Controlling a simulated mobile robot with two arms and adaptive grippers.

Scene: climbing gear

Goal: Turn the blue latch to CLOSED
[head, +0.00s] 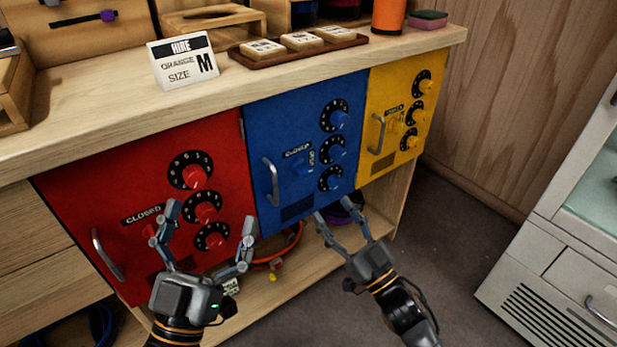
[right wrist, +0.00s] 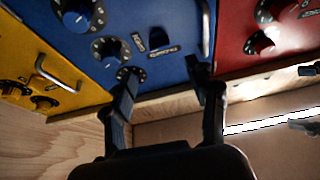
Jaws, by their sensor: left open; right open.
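The blue door (head: 262,130) is in the middle of the cabinet front. Its small blue latch (head: 302,168) sits between the handle and the dials, near a CLOSED label (head: 297,151) and an OPEN label (head: 312,158). I cannot tell clearly which label the latch points to. My right gripper (head: 336,211) is open and empty, below the lower edge of the blue door. In the right wrist view the open fingers (right wrist: 161,74) frame the lower part of the blue door, with the dark latch (right wrist: 158,38) beyond them. My left gripper (head: 210,226) is open and empty in front of the red door.
Three blue dials (head: 332,150) run down the door right of the latch, and a metal handle (head: 271,182) stands out at its left. A red door (head: 110,185) and a yellow door (head: 386,85) flank it. An open shelf (head: 300,275) with gear lies below.

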